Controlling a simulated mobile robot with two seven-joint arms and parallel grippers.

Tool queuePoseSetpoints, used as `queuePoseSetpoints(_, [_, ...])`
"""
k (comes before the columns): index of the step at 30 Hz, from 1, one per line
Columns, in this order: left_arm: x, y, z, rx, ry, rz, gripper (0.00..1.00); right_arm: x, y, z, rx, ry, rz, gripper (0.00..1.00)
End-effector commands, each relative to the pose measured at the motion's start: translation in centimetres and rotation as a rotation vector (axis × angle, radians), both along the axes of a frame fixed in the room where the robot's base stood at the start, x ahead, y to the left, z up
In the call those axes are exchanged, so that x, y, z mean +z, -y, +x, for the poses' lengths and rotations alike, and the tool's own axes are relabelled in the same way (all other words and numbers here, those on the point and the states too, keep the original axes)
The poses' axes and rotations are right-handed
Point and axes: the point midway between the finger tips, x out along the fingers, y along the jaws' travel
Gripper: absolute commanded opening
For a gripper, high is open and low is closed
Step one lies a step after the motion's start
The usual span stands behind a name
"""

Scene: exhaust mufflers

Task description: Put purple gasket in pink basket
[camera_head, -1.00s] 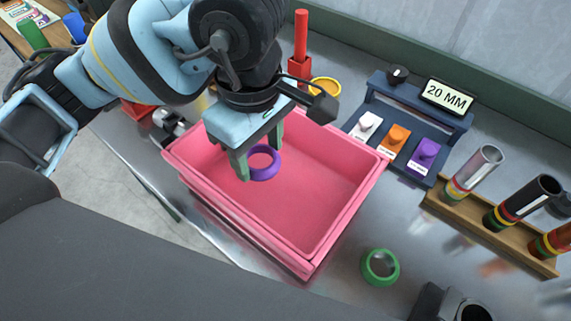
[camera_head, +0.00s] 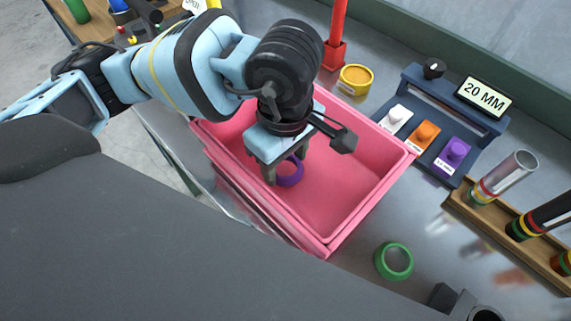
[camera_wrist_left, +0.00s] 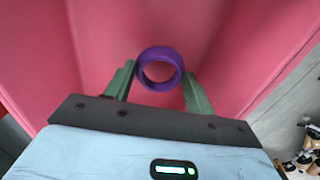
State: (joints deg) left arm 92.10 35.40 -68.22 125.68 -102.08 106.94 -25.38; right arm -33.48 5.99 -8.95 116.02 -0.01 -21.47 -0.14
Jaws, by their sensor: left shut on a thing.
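The purple gasket (camera_head: 290,172) is a thick ring held between the fingers of my left gripper (camera_head: 284,168). Gripper and gasket are inside the outline of the pink basket (camera_head: 345,190), low over its floor. I cannot tell whether the gasket touches the floor. In the left wrist view the gasket (camera_wrist_left: 160,69) sits between the green fingertips of the left gripper (camera_wrist_left: 158,82), with the pink basket (camera_wrist_left: 225,40) behind it. My right gripper is not clearly in view.
A green ring (camera_head: 394,261) lies on the metal table right of the basket. A yellow round container (camera_head: 355,79) stands behind it. A blue button stand (camera_head: 440,120) with a "20 MM" display is at right, near a wooden rack (camera_head: 510,235) of tubes.

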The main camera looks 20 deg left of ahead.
Motion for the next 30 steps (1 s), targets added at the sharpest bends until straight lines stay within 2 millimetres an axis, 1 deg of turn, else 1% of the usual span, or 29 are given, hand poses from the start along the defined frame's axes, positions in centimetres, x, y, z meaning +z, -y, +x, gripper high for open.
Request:
queuePoseSetpoints(1, [-0.8,0.0,0.0,0.001,-0.004,0.000,0.31,0.0,0.0,0.0,0.000,0.000,0.000,0.36])
queuePoseSetpoints(3, [-1.8,-0.1,0.0,0.002,-0.004,0.001,0.31,-0.1,0.0,0.0,0.000,0.000,0.000,0.36])
queuePoseSetpoints(6, [-2.6,0.0,0.0,0.002,-0.002,0.000,0.31,-0.1,0.0,0.0,0.000,-0.001,0.000,0.36])
queuePoseSetpoints(13, [-2.7,0.0,0.0,0.001,0.000,-0.001,0.31,-0.1,0.0,0.0,0.000,-0.002,0.000,0.36])
queuePoseSetpoints(17, [-3.1,0.0,0.0,0.001,-0.001,-0.001,0.31,-0.5,0.0,-0.2,0.001,-0.008,-0.001,0.36])
queuePoseSetpoints(18, [-3.0,0.0,0.0,0.001,-0.001,-0.001,0.58,-0.4,0.0,-0.2,0.001,-0.007,-0.001,0.36])
queuePoseSetpoints(22, [-2.9,0.0,0.0,0.001,0.000,-0.001,0.75,-0.4,0.0,-0.1,0.000,-0.006,-0.001,0.36])
queuePoseSetpoints(30, [-2.9,0.0,0.0,0.001,0.000,-0.001,0.76,-0.4,0.0,-0.1,0.001,-0.005,-0.001,0.36])
